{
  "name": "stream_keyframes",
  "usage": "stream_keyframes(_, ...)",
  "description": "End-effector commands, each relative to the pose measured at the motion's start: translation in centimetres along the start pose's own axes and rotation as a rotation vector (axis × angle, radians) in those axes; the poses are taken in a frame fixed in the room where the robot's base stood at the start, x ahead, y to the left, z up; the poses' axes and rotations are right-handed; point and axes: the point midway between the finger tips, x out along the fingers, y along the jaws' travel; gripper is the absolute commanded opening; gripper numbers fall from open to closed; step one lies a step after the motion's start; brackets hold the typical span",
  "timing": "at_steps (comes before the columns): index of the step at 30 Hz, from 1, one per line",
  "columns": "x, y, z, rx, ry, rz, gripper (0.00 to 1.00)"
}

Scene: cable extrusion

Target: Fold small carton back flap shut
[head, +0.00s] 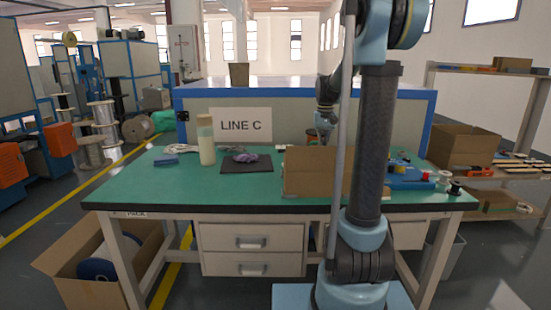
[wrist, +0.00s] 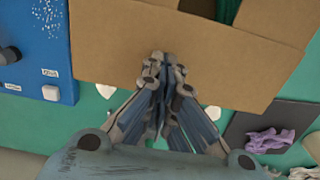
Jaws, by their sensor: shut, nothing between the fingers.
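The small carton (head: 311,172) is an open brown box on the green table, right of centre in the head view, partly hidden by my arm. In the wrist view a wide brown flap (wrist: 110,40) spreads outward from the carton, with the dark opening (wrist: 205,8) showing at the top edge. My gripper (wrist: 165,60) is shut and empty. Its fingertips overlap the flap in the wrist view; whether they touch it or hover above or below it I cannot tell. In the head view my wrist comes down behind the carton, and the fingertips are hidden.
A blue device (head: 408,175) stands right of the carton. A dark mat (head: 246,164) with a purple cloth (head: 245,157) lies to its left, with a pale bottle (head: 206,140) beyond. A LINE C sign (head: 240,125) stands behind. The table's front left is clear.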

Motion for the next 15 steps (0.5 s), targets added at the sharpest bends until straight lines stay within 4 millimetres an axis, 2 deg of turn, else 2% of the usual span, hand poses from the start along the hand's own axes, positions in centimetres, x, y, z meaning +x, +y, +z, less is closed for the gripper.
stream_keyframes(6, -3.4, 0.0, 0.8, 0.0, 0.013, 0.0, 0.0)
stream_keyframes(15, -7.0, 0.0, 1.1, 0.0, 0.016, 0.0, 0.0)
